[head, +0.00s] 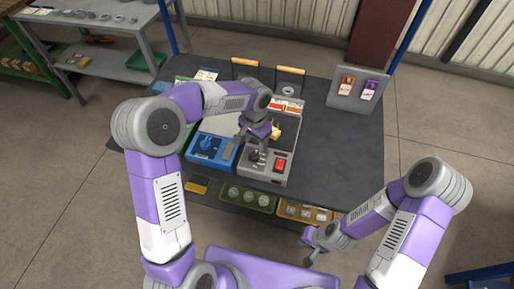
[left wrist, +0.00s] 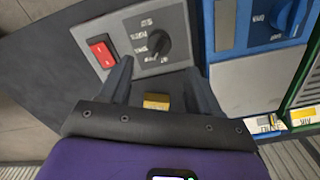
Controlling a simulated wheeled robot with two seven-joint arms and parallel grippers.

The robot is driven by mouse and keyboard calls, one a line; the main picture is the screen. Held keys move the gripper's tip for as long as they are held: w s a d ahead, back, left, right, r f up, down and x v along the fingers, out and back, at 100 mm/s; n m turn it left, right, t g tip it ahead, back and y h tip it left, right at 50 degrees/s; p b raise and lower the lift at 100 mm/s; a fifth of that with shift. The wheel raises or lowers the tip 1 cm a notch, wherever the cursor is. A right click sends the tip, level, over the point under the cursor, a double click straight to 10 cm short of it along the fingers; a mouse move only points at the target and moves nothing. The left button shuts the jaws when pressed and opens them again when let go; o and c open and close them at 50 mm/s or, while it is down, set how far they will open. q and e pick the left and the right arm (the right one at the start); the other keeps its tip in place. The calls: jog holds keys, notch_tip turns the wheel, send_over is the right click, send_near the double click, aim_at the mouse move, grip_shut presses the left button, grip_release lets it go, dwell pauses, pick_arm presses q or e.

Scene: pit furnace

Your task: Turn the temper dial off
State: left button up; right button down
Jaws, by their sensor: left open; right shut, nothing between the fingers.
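A black dial (left wrist: 157,44) sits on a grey panel (head: 272,178) beside a red rocker switch (head: 279,165), which also shows in the left wrist view (left wrist: 102,52). A blue dial (left wrist: 289,17) is on the blue unit next to it. The lettering is too small to tell which dial is the temper dial. My left gripper (head: 256,147) is open just above the grey panel; in the left wrist view its fingertips (left wrist: 158,68) point at the black dial, one to each side and short of it. My right gripper (head: 308,249) is shut and empty, low in front of the bench.
The blue unit (head: 204,158) stands directly left of the grey one. A brass-coloured block (left wrist: 156,101) shows behind the fingers. The dark bench top (head: 340,150) is clear on the right.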

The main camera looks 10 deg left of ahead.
aim_at(254, 153)
pick_arm(q)
jog(key=f, duration=0.2)
jog(key=f+b, duration=0.1)
jog(key=f, duration=0.1)
jog(key=f+b, duration=0.1)
jog(key=f, duration=0.1)
jog(key=shift+s+f, duration=0.25)
jog(key=shift+f, duration=0.05)
jog(key=c, duration=1.1)
jog(key=shift+o, duration=0.2)
jog(key=n, duration=0.3)
jog(key=shift+n, duration=0.3)
jog(key=shift+a+n+p, duration=0.1)
jog(key=shift+n+p, duration=0.2)
jog(key=shift+n, duration=1.9)
